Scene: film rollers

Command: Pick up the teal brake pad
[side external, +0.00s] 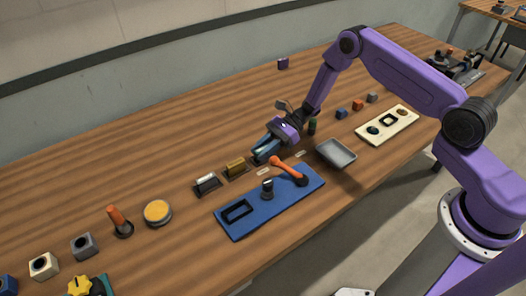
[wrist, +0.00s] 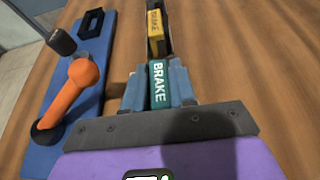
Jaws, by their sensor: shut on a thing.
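The teal brake pad (wrist: 158,84), lettered BRAKE in white, stands between the blue fingers of my gripper (wrist: 159,88) in the wrist view. The fingers are shut on it from both sides. In the side view my gripper (side external: 262,156) is low over the table, at the right end of a short row of pads behind the blue board. The teal pad is mostly hidden by the fingers there. I cannot tell whether it is clear of its holder. A yellow brake pad (wrist: 155,32) stands just beyond it and also shows in the side view (side external: 235,168).
The blue board (side external: 290,207) with an orange lever (side external: 290,171) lies close in front of my gripper. A grey tray (side external: 336,153) is to the right. A white-labelled pad (side external: 206,183) stands left of the yellow one. The table behind the row is mostly clear.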

